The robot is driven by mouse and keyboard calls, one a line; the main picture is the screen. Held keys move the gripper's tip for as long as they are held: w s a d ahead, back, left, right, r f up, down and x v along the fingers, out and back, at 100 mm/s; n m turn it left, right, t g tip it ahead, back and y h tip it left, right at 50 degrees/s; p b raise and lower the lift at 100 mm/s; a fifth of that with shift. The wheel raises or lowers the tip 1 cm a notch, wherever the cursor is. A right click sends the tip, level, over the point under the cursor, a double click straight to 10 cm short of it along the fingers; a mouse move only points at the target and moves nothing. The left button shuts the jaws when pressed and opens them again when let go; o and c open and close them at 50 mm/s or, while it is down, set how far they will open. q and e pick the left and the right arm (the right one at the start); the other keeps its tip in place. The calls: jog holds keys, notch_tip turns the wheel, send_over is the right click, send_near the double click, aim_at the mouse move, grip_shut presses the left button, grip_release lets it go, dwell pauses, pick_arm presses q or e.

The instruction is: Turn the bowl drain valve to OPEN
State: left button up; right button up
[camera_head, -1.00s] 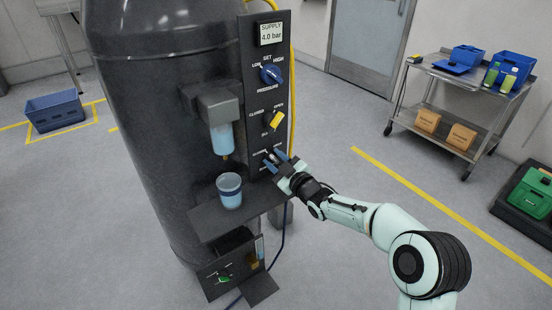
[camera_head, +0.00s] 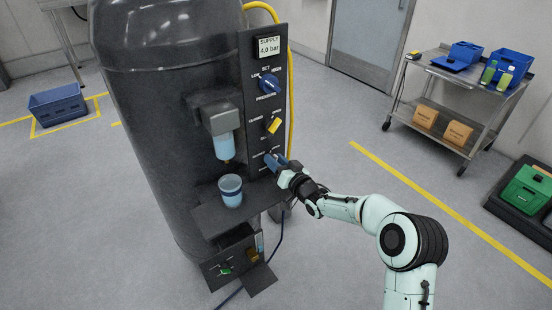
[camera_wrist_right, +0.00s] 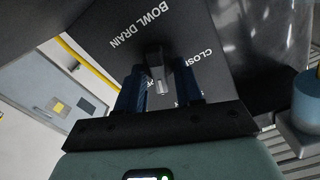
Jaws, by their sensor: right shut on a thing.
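The bowl drain valve (camera_wrist_right: 158,72) is a small dark handle with a lighter end, on the black control panel under the printed words BOWL DRAIN. In the wrist view its handle lies between the two blue fingers of my right gripper (camera_wrist_right: 160,92), which is shut on it. The fingers hide part of the CLOSED label and the other lettering, so I cannot read the handle's setting. In the head view my right gripper (camera_head: 274,163) is at the lowest knob on the panel, and its fingers hide the valve. My left gripper is not in view.
Above it on the panel are a yellow lever (camera_head: 272,125) and a blue pressure knob (camera_head: 268,83). A blue-clear filter bowl (camera_head: 225,146) hangs left of the panel, over a blue cup (camera_head: 231,190) on a black shelf (camera_head: 205,222). A cart (camera_head: 472,108) stands at the right.

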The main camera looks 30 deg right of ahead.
jog(key=shift+d+f+m+p, duration=0.15)
jog(key=shift+m+p, duration=0.7)
jog(key=shift+m, duration=1.35)
jog(key=o, duration=1)
jog(key=s+d, duration=0.1)
jog(key=s, duration=1.2)
jog(key=shift+s, duration=0.2)
